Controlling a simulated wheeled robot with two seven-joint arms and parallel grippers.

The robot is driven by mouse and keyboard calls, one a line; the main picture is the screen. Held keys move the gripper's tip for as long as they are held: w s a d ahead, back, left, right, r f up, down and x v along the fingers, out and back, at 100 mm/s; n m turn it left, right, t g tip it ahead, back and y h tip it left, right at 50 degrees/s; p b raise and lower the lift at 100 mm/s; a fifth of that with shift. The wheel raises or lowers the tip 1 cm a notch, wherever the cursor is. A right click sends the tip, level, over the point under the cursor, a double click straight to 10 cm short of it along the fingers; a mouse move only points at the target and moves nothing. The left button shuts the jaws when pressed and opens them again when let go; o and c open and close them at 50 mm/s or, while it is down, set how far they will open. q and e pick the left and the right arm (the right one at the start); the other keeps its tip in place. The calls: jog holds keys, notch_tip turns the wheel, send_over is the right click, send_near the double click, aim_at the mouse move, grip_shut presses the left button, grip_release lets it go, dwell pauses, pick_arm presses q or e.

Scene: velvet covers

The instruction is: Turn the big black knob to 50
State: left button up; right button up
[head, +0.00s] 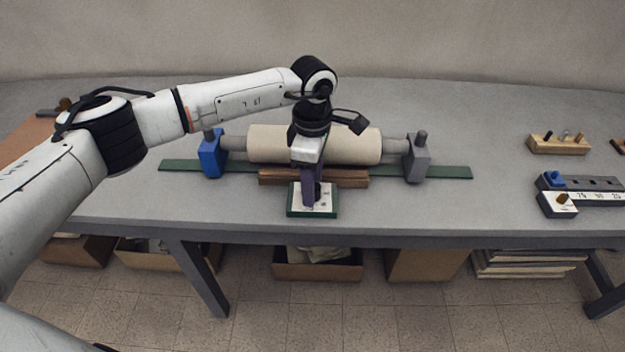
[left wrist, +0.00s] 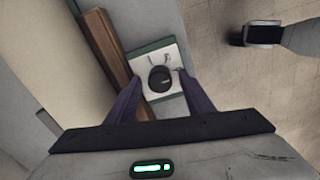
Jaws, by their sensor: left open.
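The big black knob (left wrist: 160,79) sits on a white dial plate (left wrist: 144,64) with a green base, near the table's front edge. In the head view the dial plate (head: 325,206) shows, but my gripper hides the knob. My left gripper (head: 312,200) points down over the plate. In the left wrist view its two fingers (left wrist: 155,92) are open, one on each side of the knob. I cannot tell whether they touch it. Marks on the plate are too small to read. My right gripper is not in view.
A brown wooden bar (head: 348,180) lies right behind the plate. Behind it a cream roll (head: 268,145) rests between a blue stand (head: 210,154) and a grey stand (head: 417,158). A white-and-black numbered block (head: 560,206) and a wooden peg block (head: 545,145) are at the right.

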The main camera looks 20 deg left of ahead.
pick_arm(q)
jog(key=c, duration=1)
jog(key=shift+c, duration=0.2)
